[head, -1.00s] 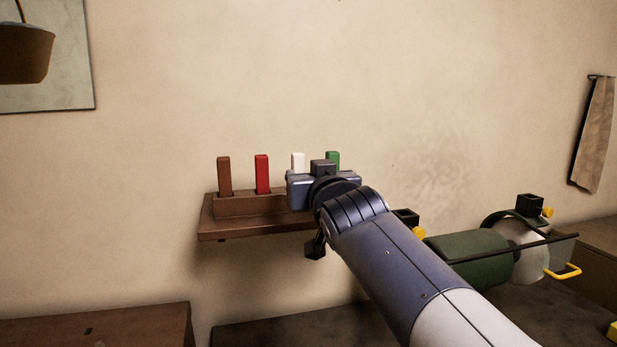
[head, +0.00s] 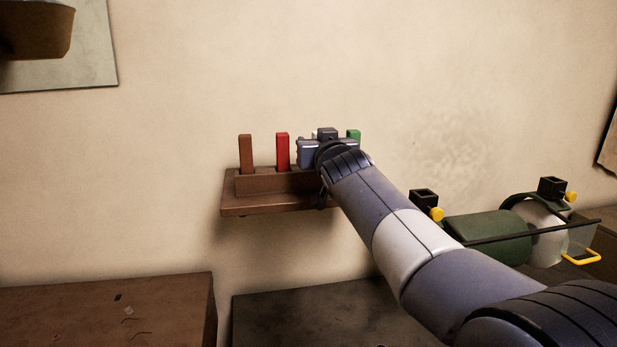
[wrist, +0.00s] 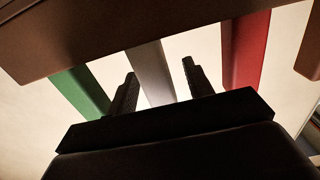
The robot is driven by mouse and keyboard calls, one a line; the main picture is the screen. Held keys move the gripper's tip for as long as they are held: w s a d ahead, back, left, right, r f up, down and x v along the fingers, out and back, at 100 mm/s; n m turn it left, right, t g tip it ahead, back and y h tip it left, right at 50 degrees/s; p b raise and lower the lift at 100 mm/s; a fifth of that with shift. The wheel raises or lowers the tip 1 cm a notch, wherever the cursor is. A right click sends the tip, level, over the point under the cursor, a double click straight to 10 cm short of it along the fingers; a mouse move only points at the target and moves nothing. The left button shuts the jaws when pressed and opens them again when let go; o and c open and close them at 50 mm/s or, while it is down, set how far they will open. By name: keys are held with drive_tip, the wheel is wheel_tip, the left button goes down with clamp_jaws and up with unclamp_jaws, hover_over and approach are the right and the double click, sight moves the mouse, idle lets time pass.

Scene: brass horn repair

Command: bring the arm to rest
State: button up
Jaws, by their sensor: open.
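My gripper (head: 328,152) is at the wall rack, in front of its right half; its fingers are hidden in the head view. In the wrist view my gripper (wrist: 160,80) has its two dark fingers apart. A white bar (wrist: 153,72) shows between them in the picture; I cannot tell how far behind them it stands. In the head view only a sliver of this bar shows beside the gripper. My arm reaches from the lower right up to the rack.
The wooden rack (head: 262,205) also holds a brown bar (head: 246,153), a red bar (head: 282,151) and a green bar (head: 354,135). A green cylinder fixture (head: 490,238) with yellow knobs stands to the right. A brown bench top (head: 100,310) and a dark one (head: 290,320) lie below.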

drive_tip(key=shift+w, duration=0.45)
drive_tip(key=shift+a+r, duration=0.1)
drive_tip(key=shift+r, duration=0.15)
drive_tip(key=shift+p, duration=0.3)
drive_tip(key=shift+f, duration=0.15)
drive_tip(key=shift+s+f+b, duration=0.1)
drive_tip(key=shift+f+b, duration=0.05)
drive_tip(key=shift+b, duration=0.2)
drive_tip(key=s+d+b, duration=0.2)
drive_tip(key=s+b, duration=0.1)
drive_tip(key=s, duration=0.7)
drive_tip(key=w+p, duration=0.1)
drive_tip(key=w, duration=0.2)
drive_tip(key=w+a+p, duration=0.1)
drive_tip(key=w, duration=0.3)
drive_tip(key=w+a+p, duration=0.1)
drive_tip(key=w, duration=0.2)
drive_tip(key=shift+w, duration=0.25)
drive_tip(key=shift+s+r+p, duration=0.2)
drive_tip(key=shift+r+p, duration=2.75)
drive_tip(key=shift+p, duration=0.15)
